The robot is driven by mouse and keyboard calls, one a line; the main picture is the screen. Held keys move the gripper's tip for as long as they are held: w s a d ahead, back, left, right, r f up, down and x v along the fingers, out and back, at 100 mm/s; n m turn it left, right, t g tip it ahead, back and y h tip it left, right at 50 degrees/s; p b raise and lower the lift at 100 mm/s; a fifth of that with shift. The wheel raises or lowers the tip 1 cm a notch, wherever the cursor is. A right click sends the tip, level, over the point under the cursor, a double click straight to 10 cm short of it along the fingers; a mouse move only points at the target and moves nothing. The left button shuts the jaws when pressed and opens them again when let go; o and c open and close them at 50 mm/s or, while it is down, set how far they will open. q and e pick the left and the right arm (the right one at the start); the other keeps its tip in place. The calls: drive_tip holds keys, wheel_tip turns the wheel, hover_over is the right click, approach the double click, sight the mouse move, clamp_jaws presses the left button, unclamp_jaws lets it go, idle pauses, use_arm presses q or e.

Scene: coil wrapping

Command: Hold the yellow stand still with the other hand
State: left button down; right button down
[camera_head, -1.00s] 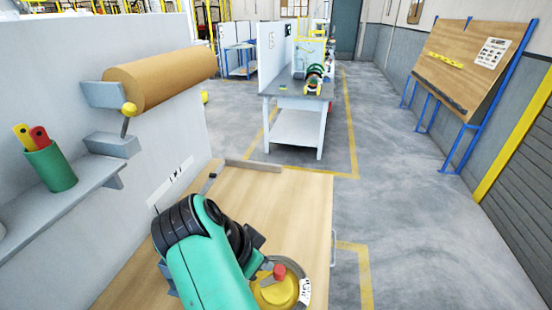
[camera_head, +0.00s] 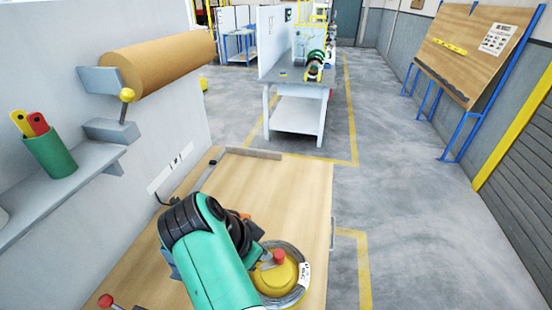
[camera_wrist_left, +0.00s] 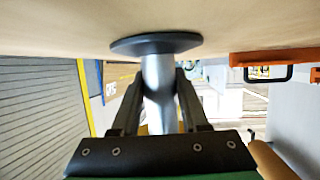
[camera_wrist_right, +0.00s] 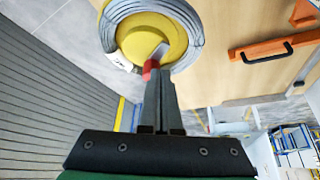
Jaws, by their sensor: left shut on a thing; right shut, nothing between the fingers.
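The yellow stand (camera_head: 276,280) sits near the right edge of the wooden table, with a grey wire coil (camera_head: 301,270) around it and a red knob (camera_head: 280,257) on it. In the right wrist view the yellow stand (camera_wrist_right: 150,42) is just beyond my right gripper (camera_wrist_right: 160,78). That gripper is shut and empty, its tips close to the red knob (camera_wrist_right: 151,69); I cannot tell whether they touch. My left gripper (camera_wrist_left: 158,80) is shut on a grey metal post (camera_wrist_left: 157,95) with a dark round disc against the table. It is out of the head view.
An orange bar with a black handle (camera_wrist_right: 265,50) lies on the table (camera_head: 280,190). A brown roll (camera_head: 160,62) and a shelf with a green cup (camera_head: 50,155) are on the left wall. A red-ended object (camera_head: 105,300) lies at the lower left. The table's back middle is clear.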

use_arm(q)
drive_tip(key=shift+s+f, duration=0.1)
drive_tip(key=shift+f, duration=0.1)
use_arm(e)
drive_tip(key=shift+f, duration=0.8)
drive_tip(key=shift+w+d, duration=0.1)
drive_tip(key=shift+d, duration=0.2)
drive_tip(key=shift+d, duration=0.1)
drive_tip(key=shift+s+d, duration=0.25)
drive_tip(key=shift+s, duration=0.2)
drive_tip(key=shift+s+a, duration=0.25)
drive_tip(key=shift+s, duration=0.05)
wheel_tip(320, 180, up, 6)
idle(0.5)
use_arm(q)
drive_tip(key=shift+c, duration=1.7)
unclamp_jaws()
drive_tip(key=shift+r, duration=0.15)
